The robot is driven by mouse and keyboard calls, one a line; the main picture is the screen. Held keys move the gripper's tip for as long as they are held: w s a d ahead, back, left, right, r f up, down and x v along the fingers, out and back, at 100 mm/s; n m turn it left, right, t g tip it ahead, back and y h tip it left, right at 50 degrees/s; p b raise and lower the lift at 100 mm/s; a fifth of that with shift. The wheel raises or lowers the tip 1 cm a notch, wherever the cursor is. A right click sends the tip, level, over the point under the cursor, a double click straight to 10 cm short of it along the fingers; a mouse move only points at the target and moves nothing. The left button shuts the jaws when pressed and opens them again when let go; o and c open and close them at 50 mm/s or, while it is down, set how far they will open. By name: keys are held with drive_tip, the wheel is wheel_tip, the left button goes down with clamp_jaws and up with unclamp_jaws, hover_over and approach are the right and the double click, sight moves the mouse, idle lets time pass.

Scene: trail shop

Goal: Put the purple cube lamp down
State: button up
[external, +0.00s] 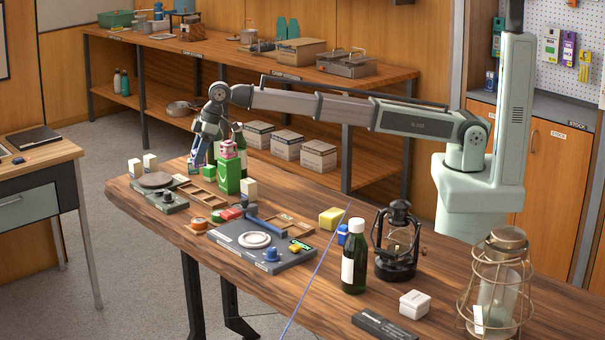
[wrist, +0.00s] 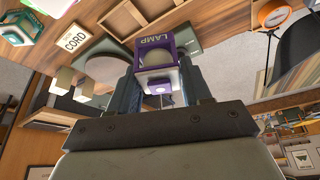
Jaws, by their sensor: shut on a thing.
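The purple cube lamp (wrist: 158,62) has a "LAMP" label and a pale round globe inside its frame. My gripper (wrist: 158,84) is shut on it, with one finger on each side. The lamp there is small and partly hidden by the fingers. I cannot tell whether its base touches the table.
A green box (external: 229,174) stands close to the right of my gripper. A scale with a round plate (external: 157,180) and white boxes (external: 150,162) are to its left. A wooden tray (external: 205,195) lies in front.

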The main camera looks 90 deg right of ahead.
wheel_tip(320, 180, down, 10)
drive_tip(key=shift+r, duration=0.1)
idle(0.4)
drive_tip(key=o, duration=1.1)
drive_tip(key=v, duration=1.2)
